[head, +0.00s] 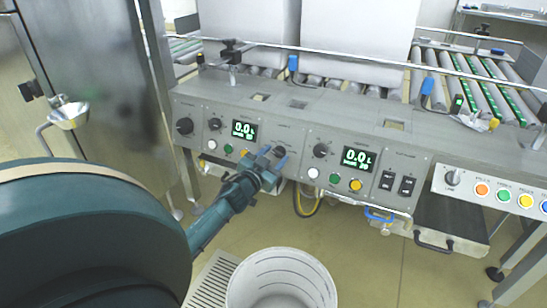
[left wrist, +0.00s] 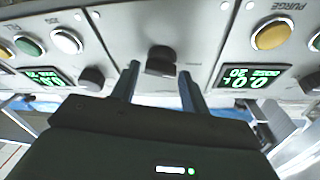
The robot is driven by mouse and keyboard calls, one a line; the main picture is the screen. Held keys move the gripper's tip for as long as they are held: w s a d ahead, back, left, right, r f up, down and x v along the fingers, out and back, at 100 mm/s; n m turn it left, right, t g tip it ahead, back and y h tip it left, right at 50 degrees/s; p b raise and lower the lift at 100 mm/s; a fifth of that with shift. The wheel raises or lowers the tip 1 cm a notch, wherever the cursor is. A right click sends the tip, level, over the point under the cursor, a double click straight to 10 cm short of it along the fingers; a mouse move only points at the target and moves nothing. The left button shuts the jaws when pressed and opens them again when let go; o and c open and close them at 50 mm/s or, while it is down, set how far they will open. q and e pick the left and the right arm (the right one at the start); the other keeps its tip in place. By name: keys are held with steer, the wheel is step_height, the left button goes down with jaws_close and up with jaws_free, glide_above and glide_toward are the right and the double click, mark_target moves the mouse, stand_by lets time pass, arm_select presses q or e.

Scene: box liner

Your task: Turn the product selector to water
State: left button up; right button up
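The control panel (head: 300,138) carries several black knobs; their labels are too small to read, so I cannot tell by name which is the product selector. My left gripper (head: 272,156) is at the middle panel section, between the two green displays. In the left wrist view, a dark knob (left wrist: 160,60) sits between the two fingertips of my left gripper (left wrist: 158,72). The fingers are apart, one on each side of the knob, with gaps visible; contact is not seen. In the head view the gripper partly hides this knob (head: 280,152). My right gripper is not in view.
Green displays (head: 244,130) and (head: 357,159) read 0.0 L, with white, green and yellow buttons below. Other knobs (head: 184,126) and (head: 320,150) are nearby. A white bucket (head: 281,252) stands below. A roller conveyor (head: 490,90) lies behind the panel.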

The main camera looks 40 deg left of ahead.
arm_select(q)
steer(key=c, duration=0.7)
